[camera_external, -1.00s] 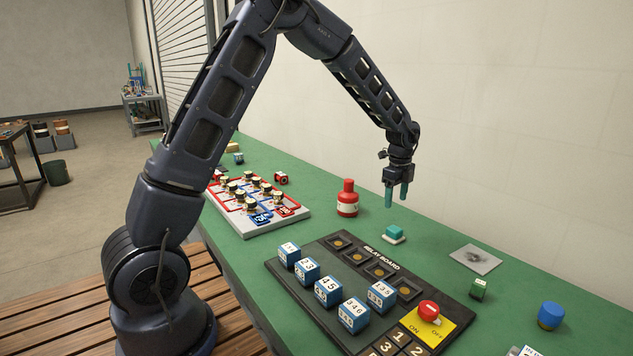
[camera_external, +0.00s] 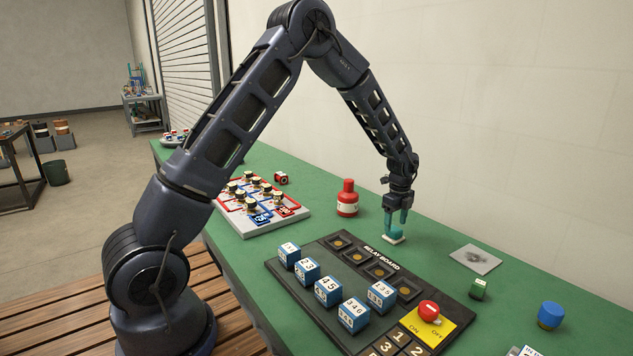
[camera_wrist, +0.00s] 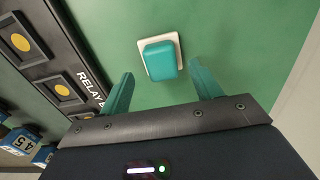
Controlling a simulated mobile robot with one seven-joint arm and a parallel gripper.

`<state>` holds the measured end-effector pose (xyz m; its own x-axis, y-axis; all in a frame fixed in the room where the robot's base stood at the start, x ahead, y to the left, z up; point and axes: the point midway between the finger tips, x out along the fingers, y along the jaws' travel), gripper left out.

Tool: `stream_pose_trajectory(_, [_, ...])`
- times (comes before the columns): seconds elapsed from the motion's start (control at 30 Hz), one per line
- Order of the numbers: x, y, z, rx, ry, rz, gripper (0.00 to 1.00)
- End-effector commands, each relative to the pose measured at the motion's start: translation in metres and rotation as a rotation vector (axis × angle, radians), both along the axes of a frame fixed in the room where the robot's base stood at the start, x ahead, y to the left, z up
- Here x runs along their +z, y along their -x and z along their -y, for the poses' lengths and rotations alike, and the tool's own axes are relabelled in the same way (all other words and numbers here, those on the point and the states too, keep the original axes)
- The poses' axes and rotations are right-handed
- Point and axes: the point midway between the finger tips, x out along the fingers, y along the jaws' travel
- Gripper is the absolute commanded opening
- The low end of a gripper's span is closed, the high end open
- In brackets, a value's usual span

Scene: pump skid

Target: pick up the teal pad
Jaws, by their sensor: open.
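The teal pad (camera_wrist: 159,61) is a small rounded block on a white base (camera_wrist: 175,40), lying on the green bench top. In the external view the teal pad (camera_external: 394,232) is partly hidden by my fingers. My gripper (camera_external: 396,222) is low over the pad, pointing down. In the wrist view my gripper (camera_wrist: 160,82) has its two teal fingers apart, with the pad beyond and between their tips. Nothing is held.
The black relay board (camera_external: 335,270) with several blue numbered blocks lies in front of the pad. Bench around the pad is clear.

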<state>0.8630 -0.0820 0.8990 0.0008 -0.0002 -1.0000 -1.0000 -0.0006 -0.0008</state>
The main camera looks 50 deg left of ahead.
Motion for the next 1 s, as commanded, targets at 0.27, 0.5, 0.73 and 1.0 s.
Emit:
stream_pose_trajectory(0.27, [-0.036, -0.002, -0.002, 0.000, -0.001, -0.002, 0.64])
stream_pose_trajectory(0.5, [-0.038, -0.003, -0.002, 0.000, 0.000, 0.000, 0.64])
stream_pose_trajectory(0.73, [-0.037, -0.003, -0.002, 0.000, 0.000, 0.000, 0.31])
stream_pose_trajectory(1.0, [-0.034, -0.003, -0.002, 0.000, 0.000, 0.000, 0.31])
